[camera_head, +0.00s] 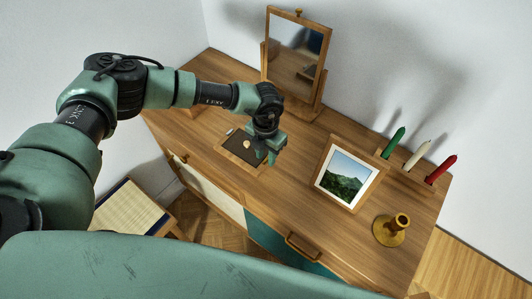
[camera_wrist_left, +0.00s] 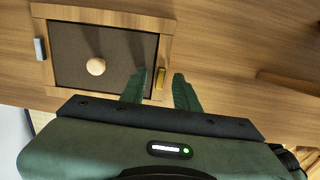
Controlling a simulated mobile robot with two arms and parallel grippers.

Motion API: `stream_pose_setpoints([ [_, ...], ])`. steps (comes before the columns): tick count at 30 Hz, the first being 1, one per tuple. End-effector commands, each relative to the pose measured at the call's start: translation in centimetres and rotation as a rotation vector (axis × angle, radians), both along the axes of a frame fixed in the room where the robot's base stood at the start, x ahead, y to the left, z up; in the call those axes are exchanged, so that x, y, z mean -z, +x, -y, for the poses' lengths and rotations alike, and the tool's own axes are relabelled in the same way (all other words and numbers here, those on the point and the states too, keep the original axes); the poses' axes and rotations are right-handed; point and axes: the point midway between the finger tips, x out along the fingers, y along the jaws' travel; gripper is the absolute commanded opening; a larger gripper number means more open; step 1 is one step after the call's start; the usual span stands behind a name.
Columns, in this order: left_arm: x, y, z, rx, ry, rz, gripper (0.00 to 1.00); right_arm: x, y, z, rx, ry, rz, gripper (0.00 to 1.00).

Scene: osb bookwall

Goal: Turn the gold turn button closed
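The gold turn button (camera_wrist_left: 160,77) is a small upright bar on the right side of a wooden frame (camera_wrist_left: 100,14) in the left wrist view. The frame surrounds a dark panel (camera_wrist_left: 75,45) with a round pale knob (camera_wrist_left: 96,66). A silver turn button (camera_wrist_left: 40,48) sits on the frame's left side. My left gripper (camera_wrist_left: 161,74) is open, with one finger on each side of the gold button; I cannot tell whether they touch it. In the head view my left gripper (camera_head: 265,157) is over the panel's right edge and hides the gold button. My right gripper is out of view.
A mirror (camera_head: 295,50) stands behind my left gripper on the wooden desk. A framed landscape picture (camera_head: 346,178), a brass candle holder (camera_head: 390,230) and green (camera_head: 395,142), white (camera_head: 418,154) and red (camera_head: 441,169) candles stand to the right. A stool (camera_head: 132,208) is below.

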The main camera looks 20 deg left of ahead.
Motion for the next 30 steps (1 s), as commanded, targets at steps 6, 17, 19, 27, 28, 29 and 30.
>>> stream_pose_setpoints([
  [6, 0.1, 0.0, 0.0, 0.001, -0.001, 0.0, 0.31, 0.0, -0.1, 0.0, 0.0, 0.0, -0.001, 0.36],
  [17, 0.1, 0.0, 0.0, 0.003, -0.001, 0.0, 0.0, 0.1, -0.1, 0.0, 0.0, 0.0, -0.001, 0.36],
  [19, 0.1, 0.0, 0.0, 0.01, -0.001, 0.0, 0.0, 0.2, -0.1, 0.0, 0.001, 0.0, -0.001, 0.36],
  [27, 0.3, 0.0, 0.0, 0.112, -0.001, 0.001, 0.0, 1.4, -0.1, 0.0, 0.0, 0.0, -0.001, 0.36],
  [28, 0.4, 0.1, -0.1, 0.133, -0.001, 0.001, 0.0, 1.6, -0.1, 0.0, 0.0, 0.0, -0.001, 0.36],
  [29, 0.4, 0.1, -0.1, 0.154, 0.0, 0.001, 0.0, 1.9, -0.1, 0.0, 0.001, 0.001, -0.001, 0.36],
  [30, 0.4, 0.1, -0.1, 0.184, 0.0, 0.001, 0.0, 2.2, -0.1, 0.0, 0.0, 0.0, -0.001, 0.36],
])
